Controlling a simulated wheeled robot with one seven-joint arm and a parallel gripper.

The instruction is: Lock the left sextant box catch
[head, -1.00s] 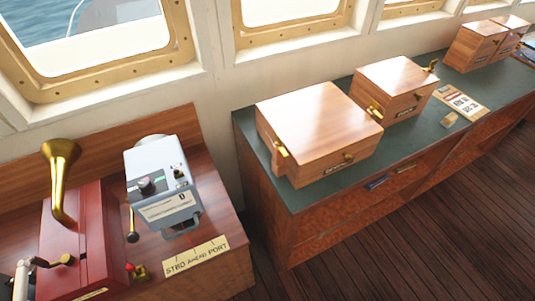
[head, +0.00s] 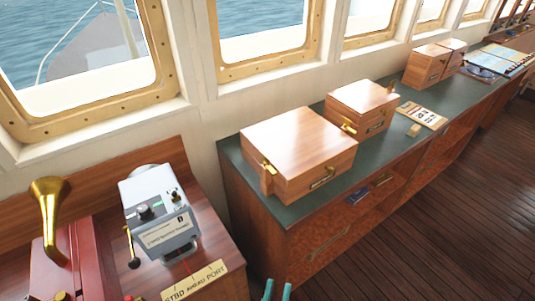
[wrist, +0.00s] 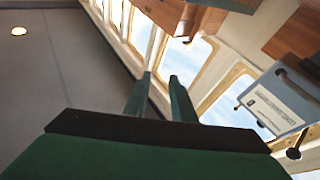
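A large wooden box (head: 300,138) sits on the near end of the green-topped counter. A brass catch (head: 268,168) is at its left corner, and a dark or brass fitting (head: 322,181) is on its front. I cannot tell if the catch is locked. A smaller wooden box (head: 362,96) with brass fittings stands behind it; I cannot read a label naming either as the sextant box. My gripper (head: 277,291) shows only as two teal fingertips at the bottom edge, below and apart from the boxes. In the wrist view my gripper (wrist: 159,85) is open and empty.
A grey instrument (head: 160,215) and a brass horn (head: 50,205) on a red case stand on the console at left. The wooden floor (head: 440,215) at right is clear.

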